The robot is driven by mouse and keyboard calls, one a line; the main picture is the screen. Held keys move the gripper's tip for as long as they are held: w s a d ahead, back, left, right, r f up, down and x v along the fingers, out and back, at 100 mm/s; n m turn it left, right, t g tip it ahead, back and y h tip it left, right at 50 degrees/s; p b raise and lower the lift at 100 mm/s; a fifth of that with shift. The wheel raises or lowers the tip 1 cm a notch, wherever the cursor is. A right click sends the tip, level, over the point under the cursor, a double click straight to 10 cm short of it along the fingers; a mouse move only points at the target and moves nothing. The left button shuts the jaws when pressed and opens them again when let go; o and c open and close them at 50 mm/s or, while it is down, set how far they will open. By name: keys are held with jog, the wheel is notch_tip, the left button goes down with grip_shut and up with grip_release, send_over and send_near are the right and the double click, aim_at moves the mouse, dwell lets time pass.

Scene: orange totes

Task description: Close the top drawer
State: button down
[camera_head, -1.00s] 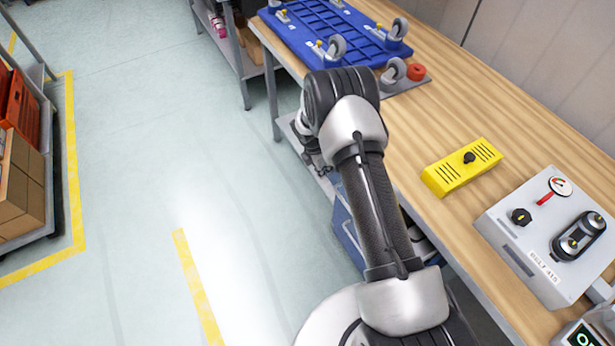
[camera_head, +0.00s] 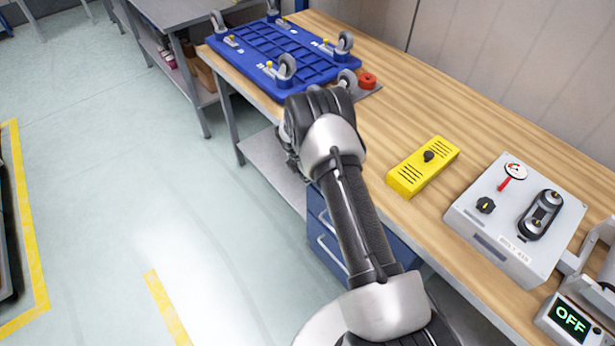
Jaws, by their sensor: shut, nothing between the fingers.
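A blue drawer unit (camera_head: 327,268) stands under the workbench, partly hidden behind my arm. Its top drawer (camera_head: 316,203) has a pale bar handle, and a second handle shows on the drawer below. I cannot tell how far the top drawer stands out. My gripper (camera_head: 291,158) shows only as a small dark part below my wrist, at the bench's front edge, above and left of the drawer unit. It is shut and holds nothing; its fingertips are mostly hidden.
A lower shelf (camera_head: 270,160) and bench leg lie left of the drawers.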

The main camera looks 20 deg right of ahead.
jog(key=shift+d, duration=0.1)
jog(key=s+a+r+p, duration=0.2)
jog(key=a+r, duration=0.4)
jog(key=r, duration=0.3)
jog(key=shift+a+r+p, duration=0.15)
jog(key=shift+r+p, duration=0.25)
jog(key=shift+p, duration=0.2)
jog(key=s+a+r+m+t, duration=0.1)
jog(key=s+r+m, duration=0.25)
jog(key=r, duration=0.55)
jog(key=s+r+m, duration=0.3)
jog(key=s+r, duration=0.2)
jog(key=r, duration=0.5)
jog(key=s+a+r+m+t, duration=0.1)
jog(key=s+r+m, duration=0.3)
jog(key=r, duration=0.5)
jog(key=s+a+r+m+y, duration=0.1)
jog(key=s+r+m, duration=0.1)
jog(key=s, duration=0.6)
jog(key=s+a+r+m+t, duration=0.1)
jog(key=s+r+m, duration=0.1)
jog(key=s+m, duration=0.3)
jog(key=s+a+r+m+y, duration=0.1)
jog(key=s+m, duration=0.3)
jog(key=s, duration=0.7)
jog(key=shift+s+a+r+t+y, duration=0.2)
jog(key=shift+a+r+t+y, duration=0.15)
jog(key=shift+r, duration=0.45)
